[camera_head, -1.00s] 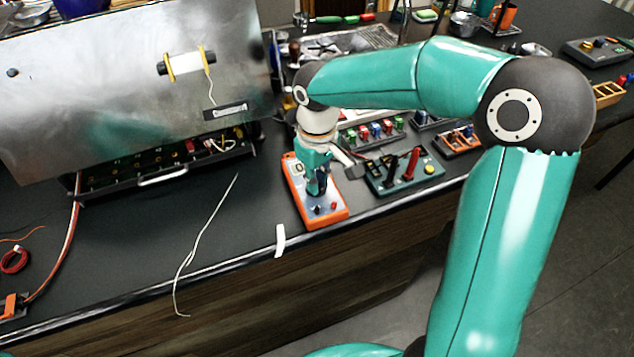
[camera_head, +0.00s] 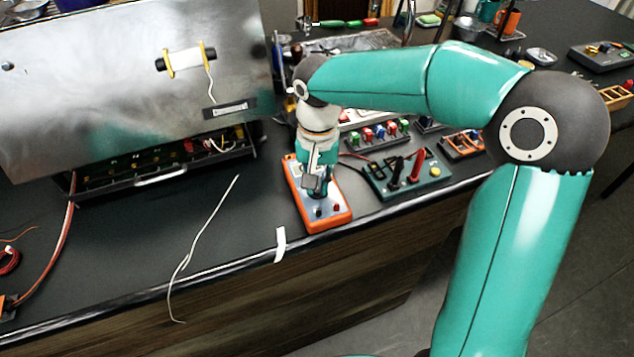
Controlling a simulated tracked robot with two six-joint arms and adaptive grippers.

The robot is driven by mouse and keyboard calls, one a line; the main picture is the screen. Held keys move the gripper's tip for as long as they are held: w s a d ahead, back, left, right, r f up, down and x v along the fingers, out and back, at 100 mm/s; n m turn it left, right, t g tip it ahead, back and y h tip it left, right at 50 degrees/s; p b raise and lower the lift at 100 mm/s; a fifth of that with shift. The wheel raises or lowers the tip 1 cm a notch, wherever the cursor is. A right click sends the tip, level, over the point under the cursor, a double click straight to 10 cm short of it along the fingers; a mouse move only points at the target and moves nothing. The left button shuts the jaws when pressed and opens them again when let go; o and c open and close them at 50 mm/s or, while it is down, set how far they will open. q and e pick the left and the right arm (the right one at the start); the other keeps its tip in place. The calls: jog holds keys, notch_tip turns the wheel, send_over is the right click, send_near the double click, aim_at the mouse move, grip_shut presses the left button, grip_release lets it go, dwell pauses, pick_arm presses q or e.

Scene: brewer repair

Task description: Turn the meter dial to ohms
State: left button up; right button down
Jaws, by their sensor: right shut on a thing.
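The meter (camera_head: 331,221) is an orange-edged box with a pale face, lying on the dark bench near its front edge. My right gripper (camera_head: 319,193) points down over the middle of the meter's face and is shut on the meter dial, which the fingers hide. The dial's pointer and markings cannot be read. Dark and red sockets show at the meter's near end, below the gripper. My left gripper is not in view.
A green-grey test board (camera_head: 408,176) with dark and red levers stands just right of the meter. A large metal housing (camera_head: 130,90) fills the left back. A white strip (camera_head: 281,244) lies at the bench edge, and a pale wire (camera_head: 205,235) trails over it.

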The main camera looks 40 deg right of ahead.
jog(key=shift+m, duration=0.5)
jog(key=c, duration=1.2)
grip_release()
jog(key=shift+o, duration=0.2)
notch_tip(320, 180, up, 12)
